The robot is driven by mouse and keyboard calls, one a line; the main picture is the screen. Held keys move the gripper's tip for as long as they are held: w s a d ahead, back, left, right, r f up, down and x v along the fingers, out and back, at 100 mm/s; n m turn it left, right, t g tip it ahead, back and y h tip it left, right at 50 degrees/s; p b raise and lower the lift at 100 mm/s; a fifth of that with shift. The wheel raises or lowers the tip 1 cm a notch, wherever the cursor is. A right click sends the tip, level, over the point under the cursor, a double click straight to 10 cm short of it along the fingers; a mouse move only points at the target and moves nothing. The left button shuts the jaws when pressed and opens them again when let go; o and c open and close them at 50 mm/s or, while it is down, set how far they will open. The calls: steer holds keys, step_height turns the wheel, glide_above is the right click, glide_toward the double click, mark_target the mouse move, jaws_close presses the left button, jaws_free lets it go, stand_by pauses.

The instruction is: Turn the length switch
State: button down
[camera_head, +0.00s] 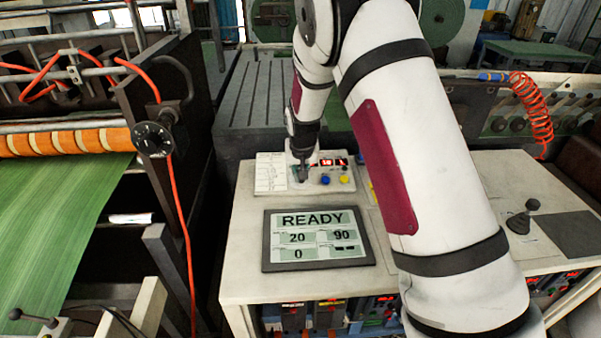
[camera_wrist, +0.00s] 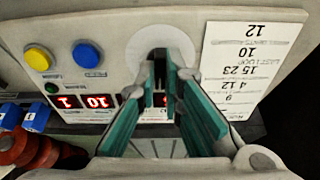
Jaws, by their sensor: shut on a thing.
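My gripper (camera_head: 302,172) reaches down to the small control panel (camera_head: 346,188) at the back of the white desk. In the wrist view its two green-padded fingers (camera_wrist: 164,72) come together in front of a round pale dial (camera_wrist: 160,34), shut on the length switch. The switch's knob is mostly hidden between the fingertips, so its pointing direction cannot be told. Red digit displays (camera_wrist: 98,101) sit beside the dial, one reading 10; the fingers partly cover others. A printed number card (camera_wrist: 246,65) is on the dial's other side.
A yellow button (camera_wrist: 38,57) and a blue button (camera_wrist: 86,54) are close to the fingers. A dark-framed screen (camera_head: 318,263) reads READY, 20, 90 and 0. A small lever (camera_head: 523,217) stands at the right. The green-sheet machine (camera_head: 60,200) is at the left.

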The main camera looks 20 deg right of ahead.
steer(key=shift+n+y+b, duration=0.3)
steer(key=shift+n+b, duration=0.1)
steer(key=shift+n, duration=1.2)
steer(key=c, duration=1.7)
jaws_free()
steer(key=v, duration=1.2)
steer(key=shift+s, duration=0.1)
